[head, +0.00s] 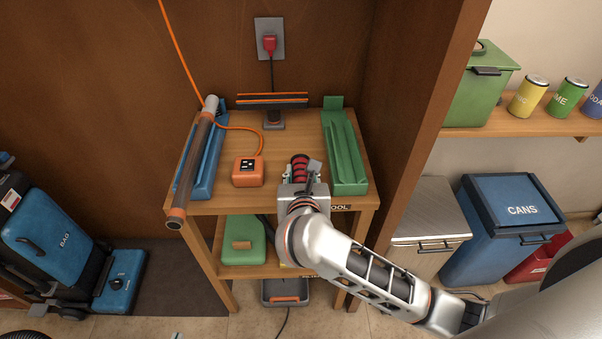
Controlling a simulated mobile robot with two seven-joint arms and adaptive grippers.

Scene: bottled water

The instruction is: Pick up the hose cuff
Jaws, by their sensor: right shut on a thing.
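The hose cuff (299,167) appears to be the short red and black ribbed piece over the front middle of the small wooden table (280,204). My right gripper (303,172), on the arm that comes in from the right, is shut on it. The fingers and wrist hide its near part, and I cannot tell whether it touches the tabletop.
A grey tube with orange ends (197,158) lies along a blue cradle (215,155) at the left. An orange box (248,171) with an orange cord stands left of my gripper. A green cradle (344,150) stands right. A wooden partition (425,110) rises beyond it.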

